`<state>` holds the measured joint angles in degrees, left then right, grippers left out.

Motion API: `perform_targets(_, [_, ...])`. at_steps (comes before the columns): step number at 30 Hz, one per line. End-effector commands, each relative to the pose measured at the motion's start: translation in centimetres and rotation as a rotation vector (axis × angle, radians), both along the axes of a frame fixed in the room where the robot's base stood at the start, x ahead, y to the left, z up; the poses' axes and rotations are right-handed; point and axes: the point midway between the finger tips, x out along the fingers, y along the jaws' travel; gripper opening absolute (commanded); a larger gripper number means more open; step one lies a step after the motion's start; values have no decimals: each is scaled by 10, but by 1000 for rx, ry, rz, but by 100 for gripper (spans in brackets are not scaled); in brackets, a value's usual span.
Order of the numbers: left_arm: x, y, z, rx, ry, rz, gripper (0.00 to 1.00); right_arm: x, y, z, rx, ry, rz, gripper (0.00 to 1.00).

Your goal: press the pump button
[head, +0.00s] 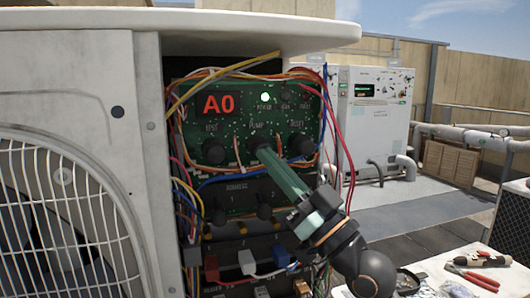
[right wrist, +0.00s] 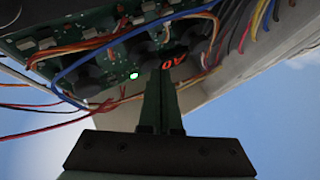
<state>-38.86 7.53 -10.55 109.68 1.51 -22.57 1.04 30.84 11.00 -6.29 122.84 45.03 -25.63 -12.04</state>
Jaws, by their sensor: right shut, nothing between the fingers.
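The green control board (head: 240,125) sits in the open bay of the condenser unit. A red display (head: 218,104) on it reads "A0", and a green light (head: 265,97) is lit beside it. The pump button (head: 257,140) is the black middle one, between the test button (head: 214,151) and the reset button (head: 300,144). My right gripper (head: 267,153) is shut and empty. Its tips overlap the pump button from the lower right; I cannot tell whether they touch or press it. In the right wrist view, my shut fingers (right wrist: 161,75) reach up to the board. My left gripper is not in view.
Loose coloured wires (head: 335,120) hang around the board. Address knobs (head: 243,206) and plugs sit below it. The white fan housing (head: 70,80) is at left. A tabletop with red pliers (head: 472,277) is at lower right.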

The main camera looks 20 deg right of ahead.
Motion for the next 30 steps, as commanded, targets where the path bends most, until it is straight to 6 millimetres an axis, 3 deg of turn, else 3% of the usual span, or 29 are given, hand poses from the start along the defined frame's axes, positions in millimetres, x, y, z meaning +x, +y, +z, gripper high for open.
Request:
perform_targets(19, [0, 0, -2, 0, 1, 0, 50, 8, 0, 0, -1, 1, 0, 0])
perform_targets(30, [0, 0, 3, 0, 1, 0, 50, -1, 0, 0, -1, 2, 0, 0])
